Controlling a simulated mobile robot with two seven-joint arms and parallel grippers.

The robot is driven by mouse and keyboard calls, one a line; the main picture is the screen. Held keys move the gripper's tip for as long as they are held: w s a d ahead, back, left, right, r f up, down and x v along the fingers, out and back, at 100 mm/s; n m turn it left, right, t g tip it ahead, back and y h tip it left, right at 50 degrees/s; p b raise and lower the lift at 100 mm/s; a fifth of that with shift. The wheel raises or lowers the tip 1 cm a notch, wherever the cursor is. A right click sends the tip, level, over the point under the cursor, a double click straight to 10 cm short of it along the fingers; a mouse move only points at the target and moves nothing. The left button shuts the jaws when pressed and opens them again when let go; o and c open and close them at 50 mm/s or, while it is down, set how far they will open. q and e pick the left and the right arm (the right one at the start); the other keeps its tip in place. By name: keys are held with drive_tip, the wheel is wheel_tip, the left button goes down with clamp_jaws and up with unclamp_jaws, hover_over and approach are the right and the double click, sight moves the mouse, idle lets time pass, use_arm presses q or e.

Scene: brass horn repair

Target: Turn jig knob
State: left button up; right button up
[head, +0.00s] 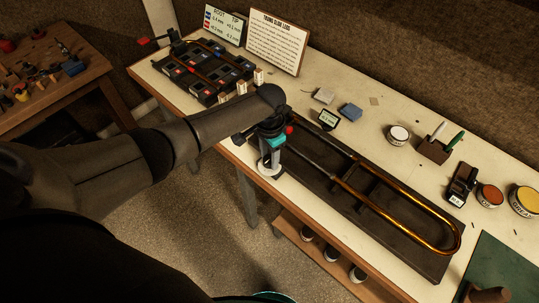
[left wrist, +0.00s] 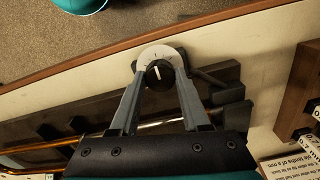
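The jig knob (left wrist: 160,73) is black with a white pointer line, on a round white dial (left wrist: 158,52) with dark marks. The dial (head: 268,169) also shows in the head view, at the front edge of the bench beside the dark slide jig (head: 330,188). My left gripper (head: 271,158) points down at the dial. In the left wrist view its two fingers (left wrist: 160,80) stand on either side of the knob, tips close to its sides. I cannot tell whether they touch it. In the head view the gripper hides the knob. My right gripper is not in view.
A brass trombone slide (head: 380,200) lies along the jig. A small readout (head: 328,116), a sign (head: 275,42), a tray of dark parts (head: 205,72) and several tins stand on the bench (head: 370,105). A wooden side table (head: 45,85) is at the left.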

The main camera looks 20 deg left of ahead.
use_arm(q)
clamp_jaws()
drive_tip(key=shift+m, duration=0.4)
drive_tip(key=shift+r+m+p, duration=0.1)
drive_tip(key=shift+m+p, duration=0.45)
drive_tip(key=shift+m, duration=0.45)
drive_tip(key=m, duration=0.3)
drive_tip(key=shift+m+p, duration=0.3)
drive_tip(key=shift+p, duration=0.05)
drive_tip(key=m, duration=0.5)
drive_tip(key=shift+w, duration=0.1)
drive_tip(key=m, duration=0.6)
drive_tip(key=shift+m, duration=0.3)
